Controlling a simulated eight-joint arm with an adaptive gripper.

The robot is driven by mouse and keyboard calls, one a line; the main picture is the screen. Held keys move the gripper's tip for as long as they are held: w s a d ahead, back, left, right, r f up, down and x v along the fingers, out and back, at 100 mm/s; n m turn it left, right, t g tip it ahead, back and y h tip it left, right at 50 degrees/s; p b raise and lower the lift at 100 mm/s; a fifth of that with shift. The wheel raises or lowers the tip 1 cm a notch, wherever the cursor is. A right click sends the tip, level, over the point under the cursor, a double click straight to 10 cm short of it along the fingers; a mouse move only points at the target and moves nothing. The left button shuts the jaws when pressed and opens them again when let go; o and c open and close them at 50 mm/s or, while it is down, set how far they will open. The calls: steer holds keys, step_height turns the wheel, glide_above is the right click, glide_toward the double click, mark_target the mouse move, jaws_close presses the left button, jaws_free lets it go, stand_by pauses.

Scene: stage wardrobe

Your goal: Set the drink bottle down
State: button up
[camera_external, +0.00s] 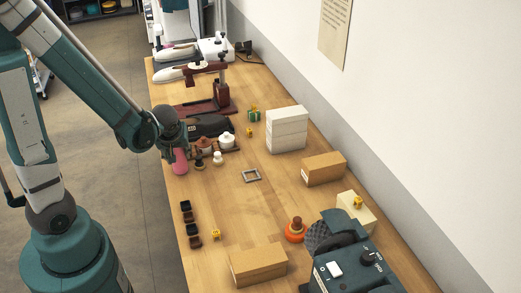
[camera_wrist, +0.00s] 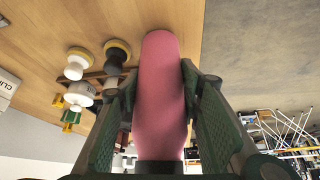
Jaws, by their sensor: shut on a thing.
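The drink bottle (camera_external: 180,162) is pink and rounded. In the external view it hangs below my gripper (camera_external: 176,146), near the left long edge of the wooden table. In the wrist view the bottle (camera_wrist: 160,95) lies between the two green finger pads of my gripper (camera_wrist: 158,82), which is shut on it. Its far end shows against the tabletop. Whether its end touches the table cannot be told.
Small knobbed pieces (camera_external: 217,158) stand just right of the bottle on the table (camera_external: 225,195). Behind them are a dark case (camera_external: 210,126) and white boxes (camera_external: 286,130). Bare wood shows in front of the bottle.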

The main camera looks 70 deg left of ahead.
steer(key=shift+f, duration=0.1)
steer(key=o, duration=1.2)
steer(key=shift+r, duration=0.2)
steer(key=shift+p+v, duration=1.35)
steer(key=shift+v, duration=4.55)
steer(key=shift+d, duration=0.1)
steer(key=shift+w+d, duration=0.1)
steer(key=w+d+r+m+t+h, duration=0.1)
steer(key=d+r+m, duration=0.3)
steer(key=d, duration=0.5)
steer(key=w+d+r+m+t+h, duration=0.1)
steer(key=d+r+m+t+h, duration=0.2)
steer(key=d, duration=0.6)
steer(key=d+r+m+t+h, duration=0.1)
steer(key=d+r+m+t, duration=0.1)
steer(key=d+r+m, duration=0.4)
steer(key=shift+w+d+r+m+h, duration=0.1)
steer(key=shift+w+d+m+h, duration=0.1)
steer(key=shift+d+m, duration=0.55)
steer(key=shift+w+d+r+m+h, duration=0.1)
steer(key=shift+w+d+m+h, duration=0.1)
steer(key=shift+d+m, duration=0.5)
steer(key=shift+f, duration=0.15)
